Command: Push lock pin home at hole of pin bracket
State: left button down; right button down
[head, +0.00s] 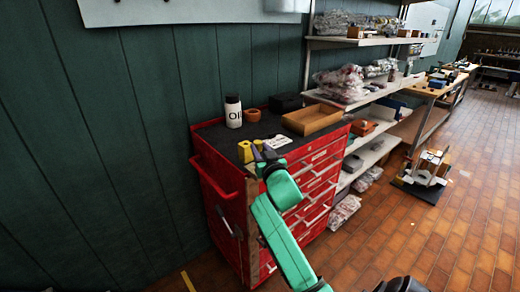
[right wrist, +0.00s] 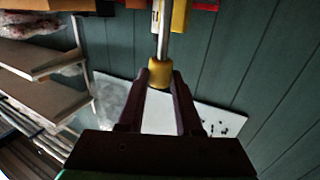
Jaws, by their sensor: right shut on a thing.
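My right gripper (right wrist: 160,80) is shut on the knob. The yellow pin bracket (head: 245,152) stands at the near left corner of the red cabinet's top in the head view; a yellow part of it (right wrist: 181,16) seems to show beside the shaft. My right gripper (head: 264,160) is just right of the bracket in the head view. The hole and the pin's far end are hidden, so I cannot tell how they meet. My left gripper is not in view.
The red tool cabinet (head: 328,178) has a dark top with a white bottle (head: 233,111), an orange-brown cup (head: 253,115), a wooden tray (head: 312,119) and a white card (head: 278,141). Loaded shelves (head: 350,100) stand behind right.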

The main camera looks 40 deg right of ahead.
jog(key=shift+f+b, duration=3.1)
jog(key=shift+f, duration=1.05)
jog(key=c, duration=0.5)
grip_release()
jog(key=shift+r, duration=0.1)
jog(key=b+v, duration=0.2)
jog(key=v, duration=1.2)
jog(key=shift+s, duration=0.3)
